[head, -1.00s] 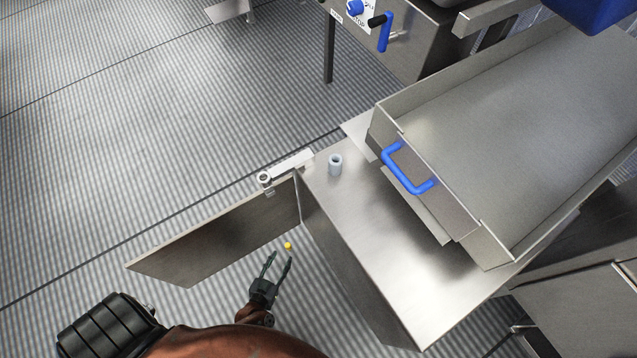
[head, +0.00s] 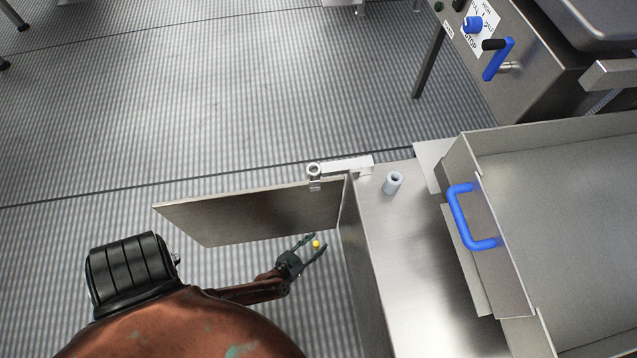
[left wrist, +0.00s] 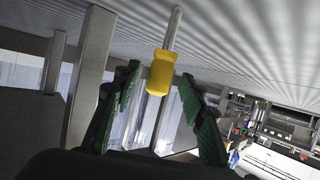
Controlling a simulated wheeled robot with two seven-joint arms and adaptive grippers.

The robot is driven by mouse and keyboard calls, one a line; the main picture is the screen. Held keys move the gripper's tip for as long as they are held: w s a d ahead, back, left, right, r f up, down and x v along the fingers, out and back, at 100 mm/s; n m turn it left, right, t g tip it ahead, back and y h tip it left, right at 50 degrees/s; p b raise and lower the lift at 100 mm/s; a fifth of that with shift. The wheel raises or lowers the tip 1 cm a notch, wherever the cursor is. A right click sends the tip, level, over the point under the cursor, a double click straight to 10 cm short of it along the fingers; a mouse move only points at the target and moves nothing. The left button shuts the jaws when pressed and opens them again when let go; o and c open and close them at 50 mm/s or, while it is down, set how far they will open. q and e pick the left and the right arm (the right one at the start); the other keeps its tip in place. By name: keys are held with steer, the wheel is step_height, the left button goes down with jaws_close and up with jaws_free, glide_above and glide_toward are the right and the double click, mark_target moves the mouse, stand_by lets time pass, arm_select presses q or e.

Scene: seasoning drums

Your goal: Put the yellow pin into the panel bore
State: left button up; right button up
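The yellow pin (head: 316,244) shows in the head view as a small yellow dot beside the hinged panel (head: 255,217). In the left wrist view the yellow pin (left wrist: 160,74) has a thick yellow grip and a thin metal shaft pointing up and away. My left gripper (head: 317,241) is open, with the pin between its fingertips. The green fingers of the left gripper (left wrist: 157,85) show a gap on each side of the pin. What supports the pin is unclear. A bracket with a round ring (head: 313,170) sits at the panel's top edge. My right gripper is out of view.
A small grey hollow cylinder (head: 393,183) stands on the steel cabinet top (head: 400,260). A large steel tray with a blue handle (head: 465,222) lies to the right. A machine with a blue lever (head: 497,60) stands at the back right. Open floor lies beyond the panel.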

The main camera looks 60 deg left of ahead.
arm_select(q)
steer(key=shift+c, duration=0.7)
jaws_close()
steer(key=shift+r, duration=0.1)
